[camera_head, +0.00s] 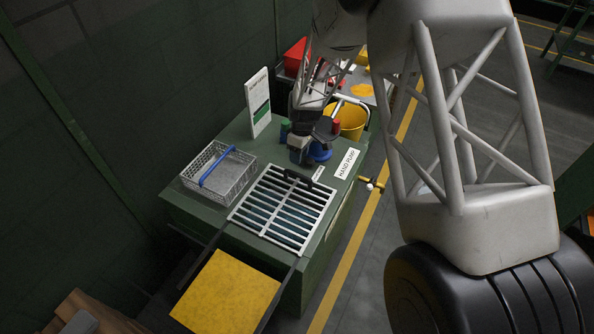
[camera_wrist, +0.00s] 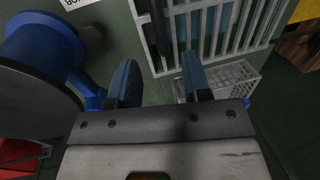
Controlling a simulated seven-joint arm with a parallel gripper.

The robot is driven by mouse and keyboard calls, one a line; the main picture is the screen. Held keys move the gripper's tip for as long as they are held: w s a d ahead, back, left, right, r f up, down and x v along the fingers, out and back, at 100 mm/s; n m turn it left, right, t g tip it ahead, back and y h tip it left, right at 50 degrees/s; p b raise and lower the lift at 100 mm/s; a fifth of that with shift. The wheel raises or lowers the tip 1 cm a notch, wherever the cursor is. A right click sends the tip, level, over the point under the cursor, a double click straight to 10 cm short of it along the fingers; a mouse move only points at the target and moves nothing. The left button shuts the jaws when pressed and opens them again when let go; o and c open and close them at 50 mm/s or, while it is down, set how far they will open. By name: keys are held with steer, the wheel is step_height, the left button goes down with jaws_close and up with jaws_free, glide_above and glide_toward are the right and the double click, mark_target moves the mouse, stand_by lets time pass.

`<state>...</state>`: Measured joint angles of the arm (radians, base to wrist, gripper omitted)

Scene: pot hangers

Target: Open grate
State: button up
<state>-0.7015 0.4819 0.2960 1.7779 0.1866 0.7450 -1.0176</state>
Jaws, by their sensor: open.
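The grate (camera_head: 284,208), a light metal frame with several parallel bars, lies flat over an opening in the green bench top. In the wrist view the grate (camera_wrist: 222,28) fills the upper right, and the dark handle (camera_wrist: 156,27) stands just beyond my fingertips. My gripper (camera_wrist: 158,66) is open, its two blue fingers apart with nothing between them. In the head view my gripper (camera_head: 303,158) hangs over the far side of the grate, close to the handle. I cannot tell whether it touches anything.
A wire basket (camera_head: 220,172) with a blue handle stands left of the grate. A blue hand pump (camera_head: 320,152) is close beside my gripper, with a yellow bucket (camera_head: 351,122) behind. A yellow panel (camera_head: 226,293) lies in front. A white sign (camera_head: 258,103) stands at the back.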

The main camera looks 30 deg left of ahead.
mark_target(297, 173)
steer(key=shift+s+f, duration=0.25)
steer(key=shift+f, duration=0.95)
steer(key=shift+s+f, duration=0.25)
steer(key=shift+f, duration=0.95)
steer(key=shift+s+f, duration=0.25)
steer(key=shift+f, duration=0.95)
jaws_close()
